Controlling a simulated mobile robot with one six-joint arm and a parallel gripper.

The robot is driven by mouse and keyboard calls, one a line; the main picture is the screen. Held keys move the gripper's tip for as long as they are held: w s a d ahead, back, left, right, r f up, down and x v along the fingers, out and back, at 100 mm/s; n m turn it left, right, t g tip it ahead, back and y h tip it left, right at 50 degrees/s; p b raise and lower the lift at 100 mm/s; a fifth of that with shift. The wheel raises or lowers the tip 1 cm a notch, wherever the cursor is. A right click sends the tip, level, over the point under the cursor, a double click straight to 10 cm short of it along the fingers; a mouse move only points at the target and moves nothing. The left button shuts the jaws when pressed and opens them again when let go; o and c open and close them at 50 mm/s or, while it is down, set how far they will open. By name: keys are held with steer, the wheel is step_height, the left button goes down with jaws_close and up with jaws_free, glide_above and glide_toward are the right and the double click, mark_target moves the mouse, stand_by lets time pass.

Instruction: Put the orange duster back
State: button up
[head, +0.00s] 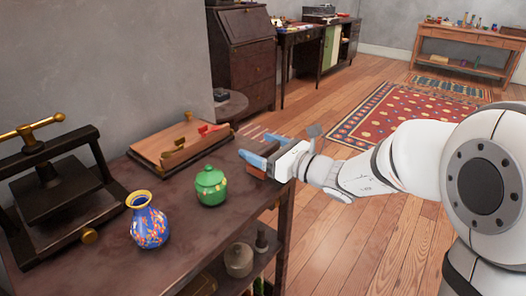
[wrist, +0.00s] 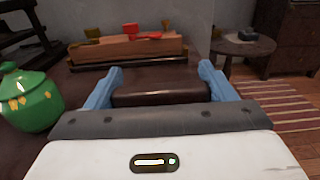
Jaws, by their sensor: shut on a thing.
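My gripper (head: 257,163) is over the right edge of the dark table, its blue fingers closed on a block. In the wrist view the block (wrist: 160,93) looks dark brown and spans the gap between both fingers. In the head view a small orange-brown face of it (head: 254,172) shows beside the fingers; this appears to be the orange duster. A wooden rack (head: 172,150) with red and yellow pieces lies on the table beyond the gripper, and also shows in the wrist view (wrist: 125,50).
A green lidded jar (head: 210,187) and a blue vase (head: 149,222) stand on the table left of my gripper. A dark press (head: 50,190) is at the far left. A round side table (head: 232,106) stands behind. Open floor (head: 330,225) lies to the right.

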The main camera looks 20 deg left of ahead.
steer(key=shift+f, duration=0.1)
steer(key=o, duration=0.9)
steer(key=shift+o, duration=0.2)
